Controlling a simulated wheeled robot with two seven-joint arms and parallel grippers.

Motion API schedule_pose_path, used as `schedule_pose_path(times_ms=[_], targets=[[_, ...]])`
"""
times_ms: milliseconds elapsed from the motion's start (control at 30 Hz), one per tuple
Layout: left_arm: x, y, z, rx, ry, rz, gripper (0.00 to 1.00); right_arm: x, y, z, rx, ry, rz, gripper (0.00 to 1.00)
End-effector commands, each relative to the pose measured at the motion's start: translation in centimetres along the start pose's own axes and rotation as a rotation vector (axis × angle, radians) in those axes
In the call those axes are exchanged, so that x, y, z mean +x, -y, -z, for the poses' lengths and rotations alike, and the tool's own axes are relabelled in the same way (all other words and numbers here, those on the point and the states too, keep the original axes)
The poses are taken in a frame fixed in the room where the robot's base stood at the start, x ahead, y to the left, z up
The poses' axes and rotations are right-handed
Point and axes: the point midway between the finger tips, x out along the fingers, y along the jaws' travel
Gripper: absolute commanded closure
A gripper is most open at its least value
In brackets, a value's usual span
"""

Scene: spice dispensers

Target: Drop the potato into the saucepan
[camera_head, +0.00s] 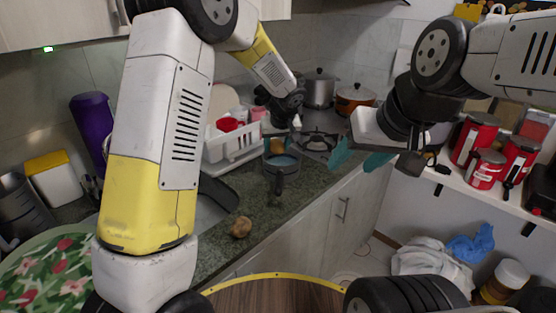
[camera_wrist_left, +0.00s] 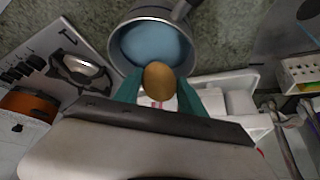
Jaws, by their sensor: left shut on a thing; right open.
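My left gripper (camera_head: 283,141) is shut on a brown potato (camera_head: 277,146), over the saucepan (camera_head: 283,163). In the left wrist view the potato (camera_wrist_left: 159,80) sits between the teal fingertips (camera_wrist_left: 160,92). There it overlaps the near rim of the grey saucepan (camera_wrist_left: 118,45), whose inside is light blue. The exact height of the potato over the pan is hard to tell. The pan stands on the counter with its handle (camera_head: 279,186) toward me. My right gripper (camera_head: 360,157) is open and empty, in the air to the right of the pan.
A second brown, potato-like lump (camera_head: 240,228) lies on the counter (camera_head: 262,216) nearer to me. A white dish rack (camera_head: 232,147) stands left of the pan. The stove (camera_head: 318,143), a steel pot (camera_head: 319,90) and an orange pot (camera_head: 354,100) are behind. Red cans (camera_head: 484,168) stand on the right shelf.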

Motion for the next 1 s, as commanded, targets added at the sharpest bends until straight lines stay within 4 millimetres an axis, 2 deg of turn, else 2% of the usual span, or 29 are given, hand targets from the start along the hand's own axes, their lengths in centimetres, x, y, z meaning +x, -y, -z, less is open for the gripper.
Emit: schedule_pose_path(times_ms=[300,333,433,467,767,867,1000], targets=[[0.2,0.0,-0.2,-0.001,0.0,-0.001,0.94,0.0,0.0,0.0,0.0,0.0,0.0,0.45],[0.2,0.0,-0.2,-0.001,0.0,-0.001,0.5,0.0,0.0,0.0,0.0,0.0,0.0,0.45],[0.2,0.0,-0.1,-0.001,0.0,-0.001,0.31,0.0,0.0,0.0,0.0,0.0,0.0,0.45],[0.2,0.0,-0.1,-0.001,0.0,-0.001,0.27,0.0,0.0,0.0,0.0,0.0,0.0,0.45],[0.1,0.0,-0.2,-0.001,0.0,-0.001,0.27,0.0,0.0,0.0,0.0,0.0,0.0,0.45],[-0.6,-0.1,-0.1,0.0,-0.002,-0.002,0.27,0.0,0.0,0.0,0.0,0.0,0.0,0.45],[-2.9,-0.1,-0.1,-0.002,-0.003,-0.003,0.27,0.0,0.0,0.0,0.0,0.0,0.0,0.45]])
